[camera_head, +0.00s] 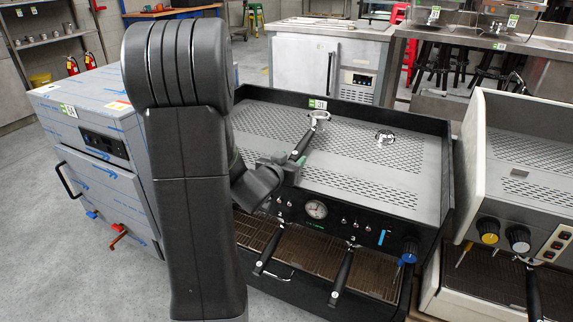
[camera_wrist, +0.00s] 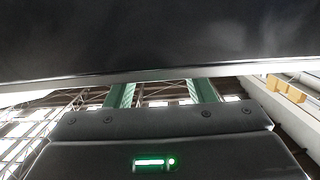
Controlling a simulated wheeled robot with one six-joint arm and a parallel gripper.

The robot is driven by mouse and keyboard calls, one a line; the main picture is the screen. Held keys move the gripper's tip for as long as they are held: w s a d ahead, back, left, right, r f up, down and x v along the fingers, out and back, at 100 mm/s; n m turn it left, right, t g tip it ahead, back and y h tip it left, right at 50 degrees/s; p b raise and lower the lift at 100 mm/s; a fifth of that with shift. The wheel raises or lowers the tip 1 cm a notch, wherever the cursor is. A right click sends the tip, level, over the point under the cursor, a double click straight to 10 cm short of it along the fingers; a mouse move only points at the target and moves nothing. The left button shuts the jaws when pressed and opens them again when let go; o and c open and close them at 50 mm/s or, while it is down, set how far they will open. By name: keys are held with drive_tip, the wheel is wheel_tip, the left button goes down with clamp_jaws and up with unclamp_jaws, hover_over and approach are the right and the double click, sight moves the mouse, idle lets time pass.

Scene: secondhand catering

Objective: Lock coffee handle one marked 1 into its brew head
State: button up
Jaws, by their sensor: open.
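A coffee handle with a metal basket end (camera_head: 319,117) and a black grip (camera_head: 302,143) is at the back of the coffee machine's perforated top (camera_head: 350,160). Its number is too small to read. My gripper (camera_head: 284,160) is open at the near end of this grip; I cannot tell whether they touch. In the wrist view, my green fingers (camera_wrist: 161,93) stand apart with nothing visible between them. Two black handles hang at the machine's front, one left (camera_head: 270,245) and one right (camera_head: 343,272). The brew heads are mostly hidden under the front panel.
A small metal piece (camera_head: 384,136) lies on the machine top. A raised black rim (camera_head: 400,112) edges that top. A second machine (camera_head: 520,150) stands close at right, a wrapped steel unit (camera_head: 90,135) at left. A dark surface (camera_wrist: 160,35) fills the upper wrist view.

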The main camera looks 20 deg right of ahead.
sight(297, 150)
drive_tip(key=shift+x, duration=2.45)
drive_tip(key=shift+d, duration=0.1)
clamp_jaws()
drive_tip(key=shift+r, duration=0.15)
drive_tip(key=shift+r+p, duration=0.55)
